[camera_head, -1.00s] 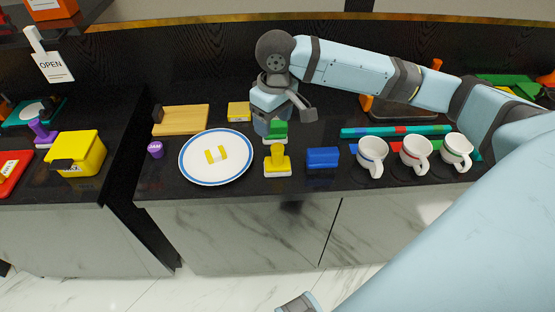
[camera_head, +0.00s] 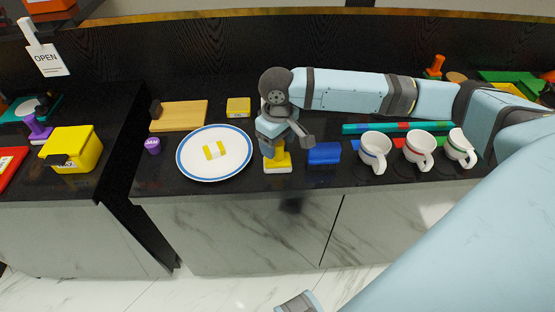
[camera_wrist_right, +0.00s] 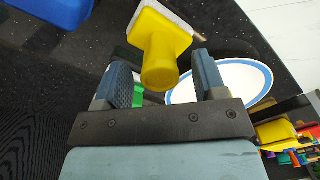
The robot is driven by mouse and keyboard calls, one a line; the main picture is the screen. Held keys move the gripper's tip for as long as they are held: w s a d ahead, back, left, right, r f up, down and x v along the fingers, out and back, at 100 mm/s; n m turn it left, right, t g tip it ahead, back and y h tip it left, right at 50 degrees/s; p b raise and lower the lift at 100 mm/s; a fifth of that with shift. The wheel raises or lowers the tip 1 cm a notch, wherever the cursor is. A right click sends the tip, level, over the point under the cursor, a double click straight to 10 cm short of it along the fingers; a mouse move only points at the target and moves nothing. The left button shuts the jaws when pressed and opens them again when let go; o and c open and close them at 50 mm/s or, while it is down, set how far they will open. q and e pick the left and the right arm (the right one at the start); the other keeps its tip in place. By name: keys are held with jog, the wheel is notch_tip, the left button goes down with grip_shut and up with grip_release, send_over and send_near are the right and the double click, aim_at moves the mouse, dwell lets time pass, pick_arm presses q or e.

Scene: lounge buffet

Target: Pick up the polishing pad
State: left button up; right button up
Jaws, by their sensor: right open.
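The polishing pad (camera_head: 278,164), a yellow block with a raised handle on a whitish base, stands on the black counter to the right of the plate. My right gripper (camera_head: 276,146) is directly above it, pointing down, and hides the top of its handle. In the right wrist view the pad's yellow handle (camera_wrist_right: 160,62) lies between the two fingers of the open gripper (camera_wrist_right: 164,76), with gaps at both sides. A bit of green (camera_wrist_right: 138,96) shows behind the left finger there.
A blue block (camera_head: 324,153) stands close on the right, then several white cups (camera_head: 375,150). The blue-rimmed plate (camera_head: 200,172) with a yellow-and-white piece lies on the left. A wooden board (camera_head: 180,116) and yellow box (camera_head: 238,107) are behind. The counter's front edge is near.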

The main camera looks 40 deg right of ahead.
notch_tip(320, 180, down, 3)
jog(key=shift+r, duration=0.1)
pick_arm(q)
jog(key=shift+d+f, duration=0.1)
pick_arm(e)
jog(key=shift+c, duration=0.5)
jog(key=c, duration=0.9)
jog(key=shift+r, duration=0.15)
pick_arm(q)
jog(key=r+p, duration=0.1)
jog(key=p, duration=0.2)
jog(key=shift+s+r, duration=0.1)
jog(key=shift+r, duration=0.1)
pick_arm(e)
notch_tip(320, 180, up, 20)
jog(key=shift+f, duration=0.1)
